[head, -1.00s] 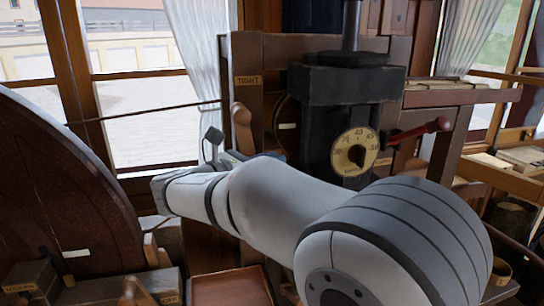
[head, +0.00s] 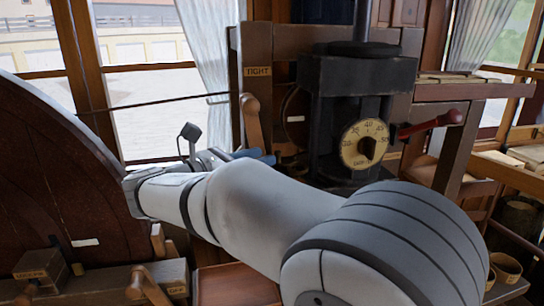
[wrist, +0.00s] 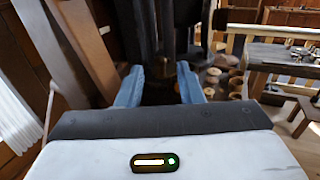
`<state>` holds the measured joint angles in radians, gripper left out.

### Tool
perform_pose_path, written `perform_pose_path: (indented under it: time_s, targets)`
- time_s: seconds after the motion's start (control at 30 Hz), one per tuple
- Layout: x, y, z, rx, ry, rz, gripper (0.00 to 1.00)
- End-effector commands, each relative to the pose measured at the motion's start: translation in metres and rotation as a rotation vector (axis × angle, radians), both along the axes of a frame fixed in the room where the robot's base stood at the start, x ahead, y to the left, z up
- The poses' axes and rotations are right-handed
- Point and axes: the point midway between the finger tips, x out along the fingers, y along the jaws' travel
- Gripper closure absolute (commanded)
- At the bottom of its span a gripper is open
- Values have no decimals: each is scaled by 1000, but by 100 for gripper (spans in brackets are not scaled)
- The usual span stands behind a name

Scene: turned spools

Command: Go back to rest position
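My gripper (wrist: 159,84) shows in the wrist view as two blue fingers standing apart, with no held thing visible between them. A dark post and shadowed floor lie beyond the fingers. In the head view my white arm reaches from the lower right toward the left, and the blue fingers (head: 252,155) show partly behind it, near a wooden lever (head: 252,122). I cannot tell whether the fingers touch the lever. The dark press (head: 358,75) with a round dial (head: 365,143) and a red-handled lever (head: 432,124) stands behind the arm.
A large dark wooden wheel (head: 50,170) fills the left. A frame board labelled TIGHT (head: 258,71) stands beside the press. A bench with small wooden levers (head: 148,285) is at lower left. Wooden shelving (head: 520,165) stands at right. In the wrist view, several spools (wrist: 222,70) lie beyond the gripper.

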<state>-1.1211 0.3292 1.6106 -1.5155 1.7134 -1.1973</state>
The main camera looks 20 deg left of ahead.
Motion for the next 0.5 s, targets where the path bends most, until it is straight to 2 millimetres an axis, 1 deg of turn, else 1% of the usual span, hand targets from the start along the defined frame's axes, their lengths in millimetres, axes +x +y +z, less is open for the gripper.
perform_pose_path:
  time_s: [0.1, 0.2, 0.5]
  targets:
    - [-11, 9, -1, 0, 0, 2, 66]
    - [-15, 11, -1, -1, 1, 0, 66]
    - [-16, 12, 0, -1, 1, 1, 66]
